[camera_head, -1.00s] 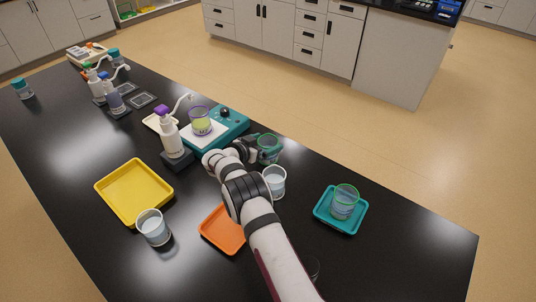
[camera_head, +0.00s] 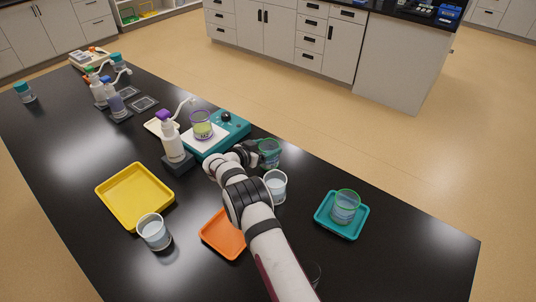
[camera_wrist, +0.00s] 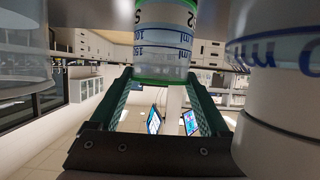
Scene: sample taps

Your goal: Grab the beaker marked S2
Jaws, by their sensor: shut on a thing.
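A clear beaker with a green rim (camera_head: 269,155) stands at the far side of the bench, right of the teal device. In the wrist view this beaker (camera_wrist: 163,42) sits between my finger ends, with its green rim toward the camera and dark markings partly cut off; an S and what looks like a 2 show. My gripper (camera_head: 257,153) is shut on its sides; it also shows in the wrist view (camera_wrist: 160,80) with its two green fingers. Another green-rimmed beaker (camera_head: 345,208) stands in a teal tray (camera_head: 322,222).
A clear beaker (camera_head: 276,187) stands close to my wrist. A purple-rimmed beaker (camera_head: 202,126) is on the teal device (camera_head: 235,131), beside a purple-capped bottle (camera_head: 172,142). A yellow tray (camera_head: 130,195), another beaker (camera_head: 154,232) and an orange tray (camera_head: 221,236) lie nearer.

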